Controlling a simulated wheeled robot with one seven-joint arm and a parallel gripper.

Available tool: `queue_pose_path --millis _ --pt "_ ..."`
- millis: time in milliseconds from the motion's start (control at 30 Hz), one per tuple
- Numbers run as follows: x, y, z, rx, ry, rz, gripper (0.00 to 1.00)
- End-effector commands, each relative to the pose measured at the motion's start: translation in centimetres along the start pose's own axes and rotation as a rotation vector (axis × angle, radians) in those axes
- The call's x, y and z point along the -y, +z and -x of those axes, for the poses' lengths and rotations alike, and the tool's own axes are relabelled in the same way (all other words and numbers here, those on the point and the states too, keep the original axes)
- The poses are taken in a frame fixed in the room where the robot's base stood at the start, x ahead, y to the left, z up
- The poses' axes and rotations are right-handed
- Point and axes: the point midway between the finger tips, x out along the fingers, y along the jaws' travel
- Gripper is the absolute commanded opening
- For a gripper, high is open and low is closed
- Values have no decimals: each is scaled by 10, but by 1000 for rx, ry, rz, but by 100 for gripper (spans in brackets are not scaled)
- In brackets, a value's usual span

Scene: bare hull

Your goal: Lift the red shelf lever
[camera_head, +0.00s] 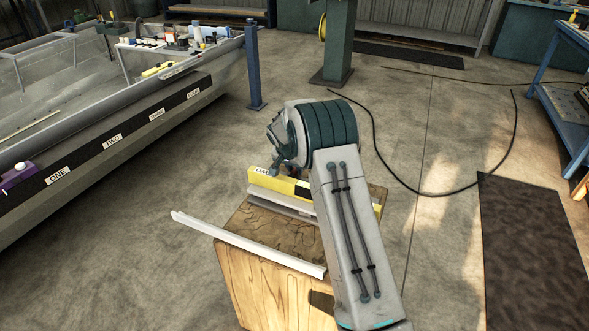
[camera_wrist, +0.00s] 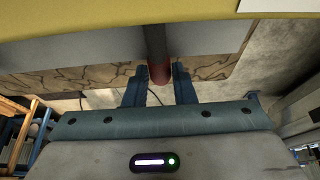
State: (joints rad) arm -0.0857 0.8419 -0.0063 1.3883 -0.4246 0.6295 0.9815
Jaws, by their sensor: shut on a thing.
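The red lever (camera_wrist: 159,74) is a dark rod with a red end, and in the wrist view it hangs below a yellow and grey body. My gripper (camera_wrist: 159,86) has its two blue fingers on either side of the red end, shut on it. In the head view my gripper (camera_head: 285,168) is at the yellow part (camera_head: 265,180) on top of a wooden crate. My wrist and forearm cover much of that spot, and the lever is mostly hidden there.
The wooden crate (camera_head: 262,285) carries grey rails, and a long white bar (camera_head: 245,243) lies over its near edge. A grey hull (camera_head: 110,95) with numbered labels is at left. A blue post (camera_head: 254,65), a green column (camera_head: 337,45) and a floor cable are behind. Open floor lies right.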

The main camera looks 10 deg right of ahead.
Motion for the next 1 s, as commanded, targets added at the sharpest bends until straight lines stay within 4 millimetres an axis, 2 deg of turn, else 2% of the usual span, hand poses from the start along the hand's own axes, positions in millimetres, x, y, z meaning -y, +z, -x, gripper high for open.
queue_pose_path --millis 100,1000 --pt "1 3 -3 -41 2 6 0" --pt "1 4 12 -323 -1 6 0"
